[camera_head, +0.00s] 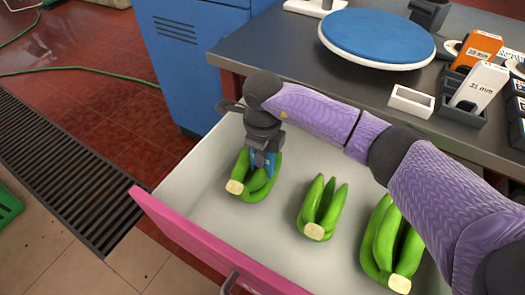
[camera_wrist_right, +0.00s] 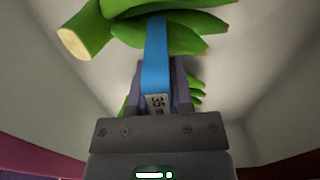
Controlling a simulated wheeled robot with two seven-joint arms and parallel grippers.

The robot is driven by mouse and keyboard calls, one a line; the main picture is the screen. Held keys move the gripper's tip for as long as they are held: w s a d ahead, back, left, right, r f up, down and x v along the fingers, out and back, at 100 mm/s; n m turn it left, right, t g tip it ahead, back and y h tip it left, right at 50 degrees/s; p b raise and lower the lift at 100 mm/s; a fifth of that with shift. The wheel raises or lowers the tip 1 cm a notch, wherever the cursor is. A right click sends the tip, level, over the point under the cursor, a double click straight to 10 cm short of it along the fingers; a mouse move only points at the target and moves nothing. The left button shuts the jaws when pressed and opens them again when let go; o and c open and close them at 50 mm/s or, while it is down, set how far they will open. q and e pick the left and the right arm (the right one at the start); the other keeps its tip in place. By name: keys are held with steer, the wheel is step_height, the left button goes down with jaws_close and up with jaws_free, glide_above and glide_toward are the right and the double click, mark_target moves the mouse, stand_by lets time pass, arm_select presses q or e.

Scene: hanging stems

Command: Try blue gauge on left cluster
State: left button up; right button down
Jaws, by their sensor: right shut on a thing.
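The left cluster (camera_head: 264,187) of green bananas lies in the open drawer, its pale cut end toward the drawer front. My right gripper (camera_head: 263,150) is directly over it, shut on the blue gauge (camera_head: 262,162). In the right wrist view the gauge (camera_wrist_right: 155,60) runs from the fingers (camera_wrist_right: 160,88) up to the fruits of the cluster (camera_wrist_right: 165,32). Its label seems to read 35. Its far end overlaps the bananas; I cannot tell whether it touches or goes around one. My left gripper is not in view.
The middle cluster (camera_head: 320,205) and right cluster (camera_head: 386,240) lie in the same drawer (camera_head: 213,192), which has a pink front (camera_head: 205,245). The bench behind holds a blue round plate (camera_head: 375,36), an orange gauge (camera_head: 476,47), a white gauge (camera_head: 480,84) and a small white box (camera_head: 411,101).

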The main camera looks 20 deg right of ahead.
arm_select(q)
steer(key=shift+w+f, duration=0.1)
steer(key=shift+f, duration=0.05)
arm_select(e)
steer(key=shift+f, duration=0.15)
steer(key=shift+f, duration=0.2)
arm_select(q)
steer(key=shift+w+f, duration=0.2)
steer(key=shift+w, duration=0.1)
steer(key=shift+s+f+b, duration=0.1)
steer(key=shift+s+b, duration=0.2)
steer(key=shift+b, duration=0.05)
arm_select(e)
steer(key=shift+f, duration=0.35)
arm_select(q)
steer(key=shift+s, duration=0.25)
